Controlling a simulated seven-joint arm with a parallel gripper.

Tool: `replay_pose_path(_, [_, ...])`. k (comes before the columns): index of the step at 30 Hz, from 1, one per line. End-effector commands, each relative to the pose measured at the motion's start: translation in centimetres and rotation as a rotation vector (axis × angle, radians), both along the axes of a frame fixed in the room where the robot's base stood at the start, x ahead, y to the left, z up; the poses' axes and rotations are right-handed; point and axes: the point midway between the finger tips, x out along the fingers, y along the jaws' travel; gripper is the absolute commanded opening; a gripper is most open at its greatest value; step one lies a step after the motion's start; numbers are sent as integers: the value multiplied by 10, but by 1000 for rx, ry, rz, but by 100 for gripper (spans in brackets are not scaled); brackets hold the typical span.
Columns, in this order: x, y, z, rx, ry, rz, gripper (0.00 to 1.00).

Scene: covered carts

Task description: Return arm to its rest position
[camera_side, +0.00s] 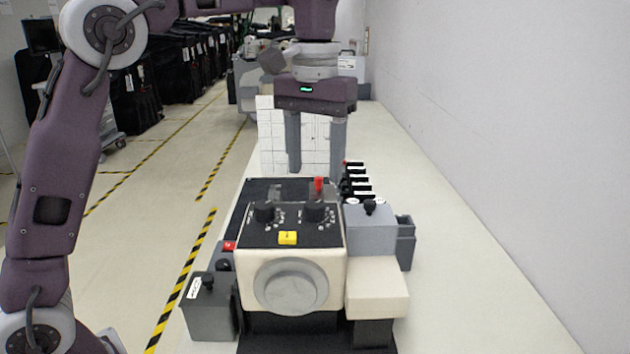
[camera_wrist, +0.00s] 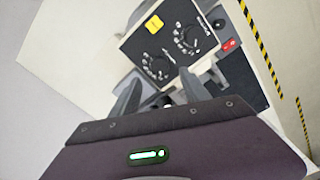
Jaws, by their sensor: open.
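My gripper (camera_side: 316,170) is open and empty, pointing down above and behind the cream control box in the side view. Its two grey fingers are well apart. In the wrist view my gripper (camera_wrist: 160,90) shows its fingers spread in front of the box's black panel. The cream control box (camera_side: 252,240) has a black top panel with two knobs, a yellow button (camera_side: 288,238) and a red-tipped lever (camera_side: 319,184). A round grey disc (camera_side: 290,287) is on its front. The panel (camera_wrist: 168,42) and yellow button (camera_wrist: 156,24) also show in the wrist view.
A grey box (camera_side: 371,230) and a cream block (camera_side: 376,287) sit right of the control box. A dark grey box (camera_side: 209,307) is at its left. A white gridded board (camera_side: 277,130) stands behind. A white wall (camera_side: 500,120) bounds the right; the right table strip is clear.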

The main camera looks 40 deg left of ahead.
Motion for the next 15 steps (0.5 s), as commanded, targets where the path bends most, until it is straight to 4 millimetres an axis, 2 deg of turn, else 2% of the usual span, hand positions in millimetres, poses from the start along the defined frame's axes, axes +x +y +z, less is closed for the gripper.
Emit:
replay_pose_path(12, [-1, 0, 2, 0, -2, -1, 54])
replay_pose_path(14, [-8, 2, 6, -5, -16, -6, 54])
replay_pose_path(15, [-19, 5, 12, -10, -37, -15, 54])
